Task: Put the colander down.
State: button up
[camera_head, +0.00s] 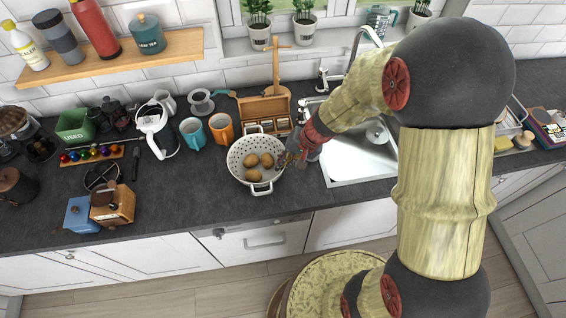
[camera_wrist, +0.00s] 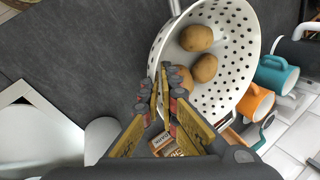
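The white colander (camera_head: 237,162) stands out against the dark worktop, left of the sink, with three brown potatoes (camera_head: 253,175) in it. One of its loop handles points to the front. My gripper (camera_head: 290,158) is at its right rim. In the wrist view my gripper (camera_wrist: 167,88) has its fingers close together on the rim of the colander (camera_wrist: 236,40), one finger inside the bowl and one outside. It looks shut on the rim. The fingers partly hide one potato. I cannot tell whether the colander's base touches the worktop.
A blue mug (camera_head: 192,133) and an orange mug (camera_head: 221,129) stand close behind and left of the colander. A wooden box (camera_head: 264,106) stands behind it. The sink (camera_head: 352,166) is to its right. Bare worktop (camera_head: 180,190) lies to the left, before a wooden grinder (camera_head: 113,205).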

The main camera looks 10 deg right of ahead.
jog(key=o, duration=0.5)
jog(key=shift+r+p, duration=0.2)
jog(key=shift+p, duration=0.1)
jog(key=p+v, duration=0.2)
jog(key=v, duration=1)
jog(key=s+d+r+n+t+h, duration=0.1)
jog(key=s+r, duration=0.4)
jog(key=r, duration=0.1)
jog(key=s+d+r+n+t+h, duration=0.1)
jog(key=s+r+n+h, duration=0.1)
jog(key=s+r, duration=0.4)
jog(key=s+d+r+n+t+h, duration=0.1)
jog(key=s+r, duration=0.4)
jog(key=r, duration=0.2)
jog(key=shift+s+n+h, duration=0.25)
jog(key=shift+n+h, duration=0.15)
